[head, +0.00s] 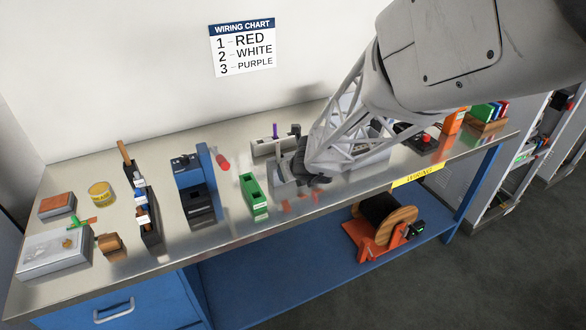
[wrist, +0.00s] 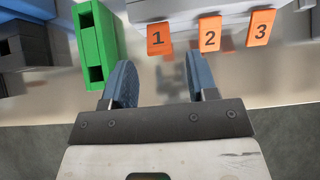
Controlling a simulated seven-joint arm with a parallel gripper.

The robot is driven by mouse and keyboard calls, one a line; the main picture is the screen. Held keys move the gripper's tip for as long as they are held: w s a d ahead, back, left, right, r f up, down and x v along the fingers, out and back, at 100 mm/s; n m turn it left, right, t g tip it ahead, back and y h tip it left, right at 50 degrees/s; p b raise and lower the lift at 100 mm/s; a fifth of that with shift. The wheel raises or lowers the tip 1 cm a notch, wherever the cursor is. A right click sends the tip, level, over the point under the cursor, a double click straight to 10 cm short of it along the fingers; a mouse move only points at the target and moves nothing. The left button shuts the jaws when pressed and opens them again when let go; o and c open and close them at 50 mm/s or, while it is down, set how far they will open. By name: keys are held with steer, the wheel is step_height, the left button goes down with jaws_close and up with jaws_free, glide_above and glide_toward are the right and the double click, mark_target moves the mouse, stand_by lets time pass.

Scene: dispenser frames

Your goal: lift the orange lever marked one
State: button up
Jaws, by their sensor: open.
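In the wrist view, the orange lever marked one (wrist: 159,39) is at the top centre, on the front of a grey block (wrist: 180,8). The levers marked two (wrist: 210,33) and three (wrist: 261,29) stand to its right. My gripper (wrist: 158,78) is open and empty, its two blue-grey fingers apart below levers one and two in the picture. Lever one appears ahead of the gap between the fingers, apart from them. In the head view, my gripper (head: 312,175) is over the bench by the dispenser; my arm hides much of the dispenser, and small orange parts (head: 300,198) show below it.
A green block with slots (wrist: 95,45) stands close to the left finger; it also shows in the head view (head: 253,192). A blue and black device (head: 192,185) stands further left. A wiring chart (head: 242,48) hangs on the wall. The bench front edge is clear.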

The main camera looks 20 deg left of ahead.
steer(key=shift+v, duration=1.75)
steer(key=s+d+r+n+g, duration=0.1)
steer(key=s+d+r+n, duration=0.3)
steer(key=d+r+n, duration=0.4)
steer(key=s+d+r+n, duration=0.5)
steer(key=d+n, duration=0.2)
steer(key=d, duration=0.3)
steer(key=s+d+r+n+g+h, duration=0.1)
steer(key=s+d+n+g+h, duration=0.1)
steer(key=s+d+n+h, duration=0.4)
steer(key=s+d+n, duration=0.5)
steer(key=s+d, duration=0.7)
steer(key=d, duration=0.4)
steer(key=shift+s+d+r+n+g, duration=0.2)
steer(key=shift+s+d+n+g, duration=0.1)
steer(key=shift+s+n, duration=0.1)
